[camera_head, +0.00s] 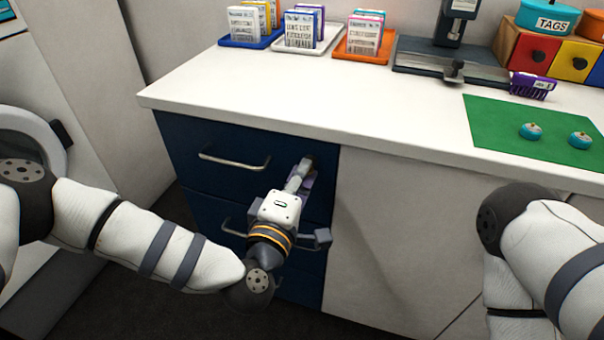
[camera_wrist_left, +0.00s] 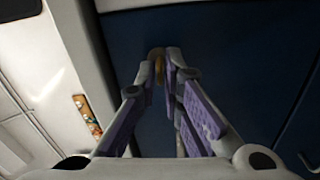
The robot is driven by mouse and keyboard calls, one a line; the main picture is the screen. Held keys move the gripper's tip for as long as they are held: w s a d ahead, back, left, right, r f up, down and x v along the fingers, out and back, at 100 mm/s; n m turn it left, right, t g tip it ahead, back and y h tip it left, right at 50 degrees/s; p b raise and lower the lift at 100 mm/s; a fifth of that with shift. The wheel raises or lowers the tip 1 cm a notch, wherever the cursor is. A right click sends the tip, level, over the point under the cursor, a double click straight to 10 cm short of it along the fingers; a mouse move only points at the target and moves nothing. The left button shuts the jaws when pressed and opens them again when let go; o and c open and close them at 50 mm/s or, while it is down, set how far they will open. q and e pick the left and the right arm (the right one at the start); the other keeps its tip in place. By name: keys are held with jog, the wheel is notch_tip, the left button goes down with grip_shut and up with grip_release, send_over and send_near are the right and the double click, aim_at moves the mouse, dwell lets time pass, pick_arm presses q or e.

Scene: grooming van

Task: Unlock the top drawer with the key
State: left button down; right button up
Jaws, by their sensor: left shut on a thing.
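The top drawer (camera_head: 196,135) is the dark blue front just under the white counter, with a silver bar handle (camera_head: 235,163); it looks closed. My left gripper (camera_head: 306,168) is at the drawer's upper right corner, its fingers pointing at the front. In the left wrist view the left gripper's fingertips (camera_wrist_left: 163,68) are shut on the brass-coloured key (camera_wrist_left: 156,55), of which only a small part shows. The lock is hidden behind the fingers and key, so I cannot tell how far in the key is or how it is turned. My right gripper is out of view.
The white counter (camera_head: 330,100) overhangs the drawers. On it are card trays (camera_head: 364,46), a grey stand (camera_head: 450,62), a purple brush (camera_head: 533,86) and a green mat (camera_head: 500,135) with two teal tins. A lower drawer handle (camera_head: 233,229) sits beside my left wrist.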

pick_arm(q)
jog(key=shift+d+n, duration=0.1)
jog(key=shift+n, duration=0.6)
jog(key=c, duration=1.7)
grip_release()
jog(key=shift+s, duration=0.15)
jog(key=v, duration=1.1)
jog(key=shift+s, duration=0.35)
